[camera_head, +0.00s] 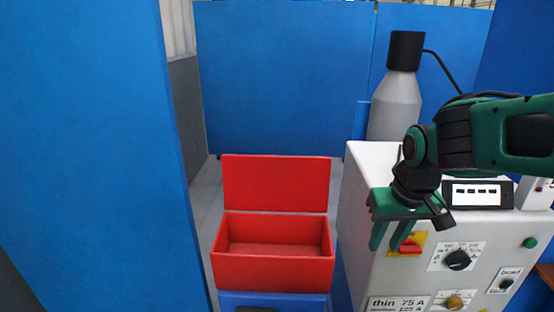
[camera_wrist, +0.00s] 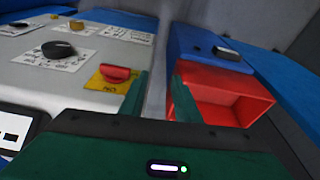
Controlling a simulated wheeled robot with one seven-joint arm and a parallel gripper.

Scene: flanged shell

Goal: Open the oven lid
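I cannot identify an oven for certain. A red open-topped box (camera_head: 272,272) sits on a blue base (camera_head: 240,300); a flat red panel (camera_head: 276,184) stands upright along its back edge, like a raised lid. The box looks empty. It also shows at the right in the wrist view (camera_wrist: 220,110). My gripper (camera_head: 386,247) is to the right of the box, by the front left edge of a white machine. Its two green fingers point down, apart, with nothing between them; the gap also shows in the wrist view (camera_wrist: 158,88).
The white control machine (camera_head: 356,220) stands close beside my gripper, with a red switch (camera_head: 410,246) and black knob (camera_head: 458,260). A grey gas bottle (camera_head: 396,105) stands behind it. Blue walls (camera_head: 282,75) close off the back and left. Some grey floor (camera_head: 204,200) is clear left of the box.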

